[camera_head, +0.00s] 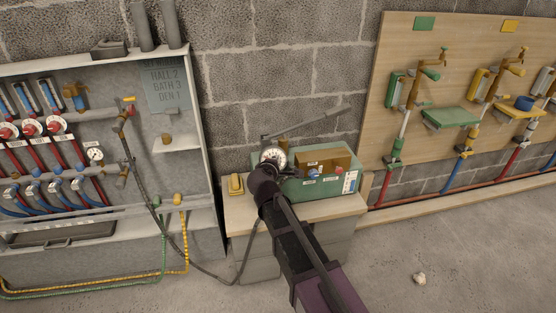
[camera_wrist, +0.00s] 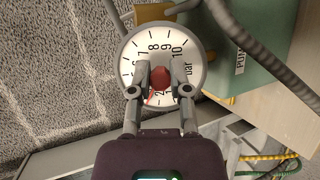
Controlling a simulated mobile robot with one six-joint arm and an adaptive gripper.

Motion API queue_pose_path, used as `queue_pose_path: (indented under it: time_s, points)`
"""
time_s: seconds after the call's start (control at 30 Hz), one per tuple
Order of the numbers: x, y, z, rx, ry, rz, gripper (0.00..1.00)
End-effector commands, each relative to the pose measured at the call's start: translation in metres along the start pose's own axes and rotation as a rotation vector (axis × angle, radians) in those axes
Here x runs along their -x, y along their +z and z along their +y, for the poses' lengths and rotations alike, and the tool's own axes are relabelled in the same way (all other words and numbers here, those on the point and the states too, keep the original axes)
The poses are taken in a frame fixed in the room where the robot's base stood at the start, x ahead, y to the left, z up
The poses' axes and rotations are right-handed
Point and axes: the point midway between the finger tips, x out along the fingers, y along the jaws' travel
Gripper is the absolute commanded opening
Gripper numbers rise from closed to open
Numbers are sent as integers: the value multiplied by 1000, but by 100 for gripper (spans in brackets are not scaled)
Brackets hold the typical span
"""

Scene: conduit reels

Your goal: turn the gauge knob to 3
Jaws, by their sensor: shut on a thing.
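The gauge is a white round dial with black numbers and the word bar, filling the middle of the wrist view (camera_wrist: 189,78). In the head view the dial (camera_head: 273,156) sits at the left end of a green pump box (camera_head: 310,187). My gripper (camera_wrist: 160,78) is shut on the knob, one finger on each side. In the head view my gripper (camera_head: 266,173) reaches the dial from the front and hides the knob. A small red mark shows by the left finger; its exact reading is unclear.
The pump box stands on a small cabinet (camera_head: 345,208), with a grey lever (camera_head: 308,124) above it. A yellow block (camera_head: 235,184) lies to its left. A pipe manifold cabinet (camera_head: 203,130) is at left; a wooden tap board (camera_head: 440,75) is at right.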

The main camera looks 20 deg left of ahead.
Motion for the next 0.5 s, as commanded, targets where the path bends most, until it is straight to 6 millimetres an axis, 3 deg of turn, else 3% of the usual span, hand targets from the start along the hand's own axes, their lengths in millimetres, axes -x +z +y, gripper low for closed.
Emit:
queue_pose_path:
  time_s: [0.5]
  points:
    - [-2,-3,3,-90,-32,6,0]
